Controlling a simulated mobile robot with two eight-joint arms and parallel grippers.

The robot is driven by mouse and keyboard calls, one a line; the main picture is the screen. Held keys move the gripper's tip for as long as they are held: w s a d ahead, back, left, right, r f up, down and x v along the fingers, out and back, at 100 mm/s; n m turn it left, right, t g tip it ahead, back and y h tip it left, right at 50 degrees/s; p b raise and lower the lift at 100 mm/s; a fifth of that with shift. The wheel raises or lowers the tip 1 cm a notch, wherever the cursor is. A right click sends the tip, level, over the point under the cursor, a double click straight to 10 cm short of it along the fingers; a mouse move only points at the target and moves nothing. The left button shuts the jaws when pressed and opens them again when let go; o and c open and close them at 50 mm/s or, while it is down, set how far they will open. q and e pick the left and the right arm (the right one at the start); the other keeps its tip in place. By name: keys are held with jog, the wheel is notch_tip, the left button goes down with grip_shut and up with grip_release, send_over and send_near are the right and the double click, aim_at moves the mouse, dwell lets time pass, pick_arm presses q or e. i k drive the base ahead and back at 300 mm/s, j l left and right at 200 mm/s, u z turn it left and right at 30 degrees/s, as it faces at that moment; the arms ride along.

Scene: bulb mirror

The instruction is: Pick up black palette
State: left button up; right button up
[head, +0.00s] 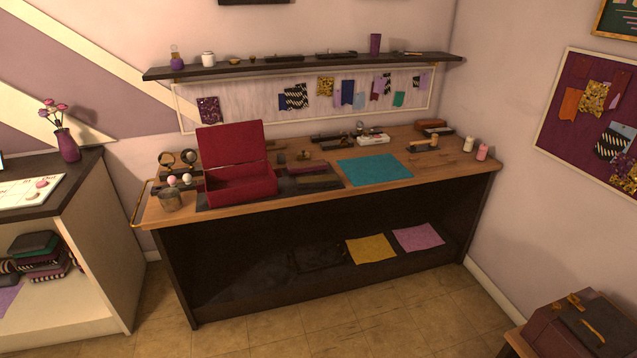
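I cannot tell for sure which thing is the black palette. Small flat dark items (285,58) lie on the wall shelf, with another dark flat item (337,54) to their right. More low dark items (330,139) lie at the back of the wooden table, left of a small white box (373,139). All are too small to make out clearly. Neither of my grippers shows in the head view.
An open red box (240,187) stands on a dark mat at the table's (440,177) left. A teal cloth (375,169) lies right of centre. The wall shelf (220,69) hangs above. Two small spools (482,152) stand at the right end. Floor in front is clear.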

aim_at(333, 180)
jog(key=i+l+u, duration=0.3)
jog(key=i+l, duration=0.7)
jog(key=i, duration=0.4)
jog(key=i+l+u, duration=0.25)
jog(key=i+l, duration=1.1)
